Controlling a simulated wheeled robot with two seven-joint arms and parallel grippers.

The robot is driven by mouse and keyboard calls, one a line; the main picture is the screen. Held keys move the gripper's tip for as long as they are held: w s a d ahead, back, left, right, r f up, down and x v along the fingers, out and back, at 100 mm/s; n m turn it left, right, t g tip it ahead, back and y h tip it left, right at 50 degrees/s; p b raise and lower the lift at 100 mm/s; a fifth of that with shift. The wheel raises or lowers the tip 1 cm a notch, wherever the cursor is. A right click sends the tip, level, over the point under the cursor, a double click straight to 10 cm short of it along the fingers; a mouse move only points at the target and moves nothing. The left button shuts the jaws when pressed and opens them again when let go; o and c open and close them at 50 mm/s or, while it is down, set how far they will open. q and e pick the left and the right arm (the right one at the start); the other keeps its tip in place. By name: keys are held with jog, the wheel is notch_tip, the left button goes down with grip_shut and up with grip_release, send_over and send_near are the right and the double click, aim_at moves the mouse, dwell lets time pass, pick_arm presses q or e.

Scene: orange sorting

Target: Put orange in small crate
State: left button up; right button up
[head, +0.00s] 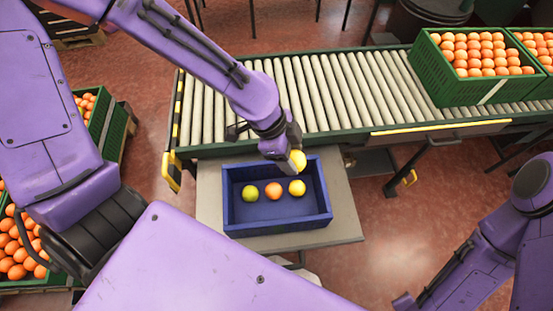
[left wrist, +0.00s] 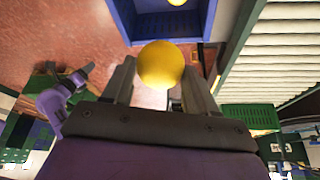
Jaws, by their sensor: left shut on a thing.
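The small blue crate (head: 277,219) stands on a grey table below the conveyor in the head view. A green-yellow fruit (head: 250,193), an orange fruit (head: 273,190) and a yellow-orange fruit (head: 297,187) lie in it in a row. My left gripper (head: 292,162) is over the crate's far right part, shut on a yellow-orange fruit (head: 298,159). In the left wrist view this held fruit (left wrist: 161,64) sits between the two fingers, with the blue crate (left wrist: 127,20) beyond it. My right arm shows at the lower right of the head view, and its fingertips cannot be made out.
The grey table (head: 343,212) has bare room right of the crate. A roller conveyor (head: 330,95) runs behind it, carrying green crates (head: 440,87) full of oranges at the right. More green crates (head: 117,130) of oranges stand at the left.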

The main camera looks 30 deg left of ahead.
pick_arm(q)
jog(key=s+d+f+m+g+b, duration=0.25)
jog(key=s+f+m, duration=0.2)
jog(key=m, duration=0.25)
jog(key=m+g+b, duration=0.1)
jog(key=m+b, duration=0.2)
jog(key=b, duration=0.1)
send_over(289, 213)
jog(key=shift+y, duration=0.3)
notch_tip(289, 213, down, 14)
jog(key=shift+w, duration=0.15)
jog(key=f, duration=0.3)
jog(key=shift+s+f+b, duration=0.2)
jog(key=shift+f+b, duration=0.15)
jog(key=shift+w+f, duration=0.15)
jog(key=shift+f, duration=0.25)
pick_arm(e)
notch_tip(289, 213, down, 9)
jog(key=s, duration=0.1)
jog(key=shift+s+d+f, duration=0.15)
pick_arm(q)
jog(key=o, duration=1.1)
